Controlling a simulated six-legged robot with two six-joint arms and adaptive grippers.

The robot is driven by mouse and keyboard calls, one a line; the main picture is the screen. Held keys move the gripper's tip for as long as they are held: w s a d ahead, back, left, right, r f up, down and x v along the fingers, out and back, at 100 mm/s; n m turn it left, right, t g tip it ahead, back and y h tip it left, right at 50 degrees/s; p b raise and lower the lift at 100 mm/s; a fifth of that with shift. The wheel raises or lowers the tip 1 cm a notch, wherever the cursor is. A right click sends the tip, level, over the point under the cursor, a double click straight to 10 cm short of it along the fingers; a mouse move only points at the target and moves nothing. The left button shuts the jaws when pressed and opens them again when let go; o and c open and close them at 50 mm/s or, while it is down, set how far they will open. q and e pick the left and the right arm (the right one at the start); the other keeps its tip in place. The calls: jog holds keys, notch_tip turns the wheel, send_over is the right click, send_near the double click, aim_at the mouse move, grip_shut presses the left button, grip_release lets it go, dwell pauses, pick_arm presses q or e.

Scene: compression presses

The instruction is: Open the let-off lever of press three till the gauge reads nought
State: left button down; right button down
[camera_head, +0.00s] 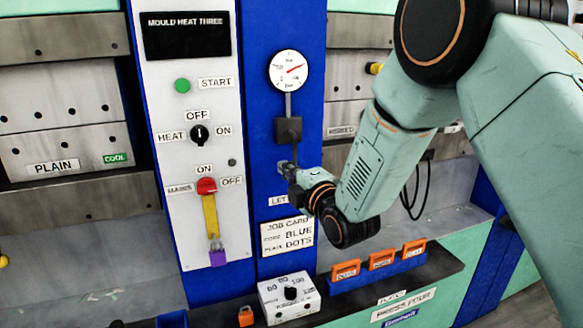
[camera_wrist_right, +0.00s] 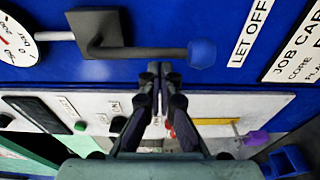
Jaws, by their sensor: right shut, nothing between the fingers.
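The round white gauge (camera_head: 288,70) is high on the blue column; its red needle points right and slightly up, off nought. Part of its dial (camera_wrist_right: 14,38) shows in the wrist view. A pipe runs from it to the dark let-off valve block (camera_head: 288,130). In the wrist view the grey let-off lever (camera_wrist_right: 150,52) runs from the block (camera_wrist_right: 97,32) to a blue knob (camera_wrist_right: 201,53), in line with the pipe. My right gripper (camera_head: 288,170) is shut and empty, its tips (camera_wrist_right: 160,72) close beside the lever; contact is unclear. My left gripper is out of view.
Below are a job card (camera_head: 287,236), a white dial box (camera_head: 289,300) and orange tags (camera_head: 381,260) in a blue holder.

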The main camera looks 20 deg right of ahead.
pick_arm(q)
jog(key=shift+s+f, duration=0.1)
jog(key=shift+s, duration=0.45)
pick_arm(e)
jog(key=shift+s+d, duration=0.2)
jog(key=shift+d, duration=0.3)
